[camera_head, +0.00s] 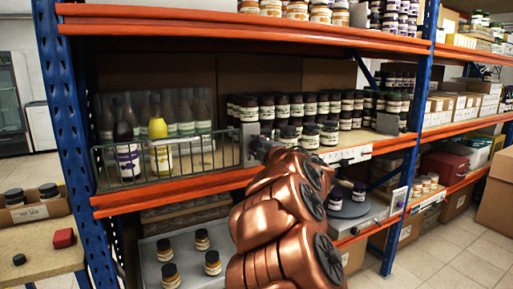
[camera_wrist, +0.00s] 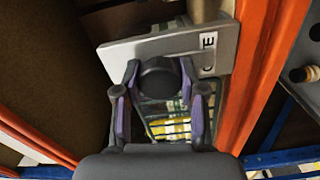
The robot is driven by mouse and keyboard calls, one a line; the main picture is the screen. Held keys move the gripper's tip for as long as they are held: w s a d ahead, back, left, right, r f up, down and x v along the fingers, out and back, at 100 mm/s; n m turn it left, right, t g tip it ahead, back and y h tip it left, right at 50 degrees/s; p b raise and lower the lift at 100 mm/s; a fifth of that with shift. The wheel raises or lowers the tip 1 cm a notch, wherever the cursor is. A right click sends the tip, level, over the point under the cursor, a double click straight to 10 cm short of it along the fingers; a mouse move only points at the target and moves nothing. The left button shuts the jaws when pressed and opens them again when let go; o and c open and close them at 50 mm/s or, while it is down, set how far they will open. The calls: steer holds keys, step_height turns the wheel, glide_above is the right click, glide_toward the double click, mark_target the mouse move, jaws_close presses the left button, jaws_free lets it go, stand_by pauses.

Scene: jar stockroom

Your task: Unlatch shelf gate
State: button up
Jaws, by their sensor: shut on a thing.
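The shelf gate (camera_head: 170,158) is a low wire grid across the left part of the middle shelf, in front of several bottles. At its right end stands a grey latch plate (camera_head: 249,137), which also shows in the wrist view (camera_wrist: 125,53) with a small white label (camera_wrist: 208,54). A dark round knob (camera_wrist: 158,74) sticks out from the plate. My gripper (camera_wrist: 159,88) is at the knob, with one purple-padded finger on each side of it, shut on it. In the head view my gripper (camera_head: 262,149) is small and largely hidden by my copper-coloured arm.
Rows of dark jars (camera_head: 300,106) stand right of the plate. The orange shelf beam (camera_head: 165,194) runs just below the gate. A blue upright (camera_head: 65,100) stands at the left. Jars on a grey tray (camera_head: 188,262) sit on the lower shelf.

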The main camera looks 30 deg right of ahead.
steer(key=shift+r, duration=0.1)
steer(key=o, duration=1.1)
steer(key=shift+o, duration=0.2)
steer(key=s+a, duration=0.1)
steer(key=s, duration=1.1)
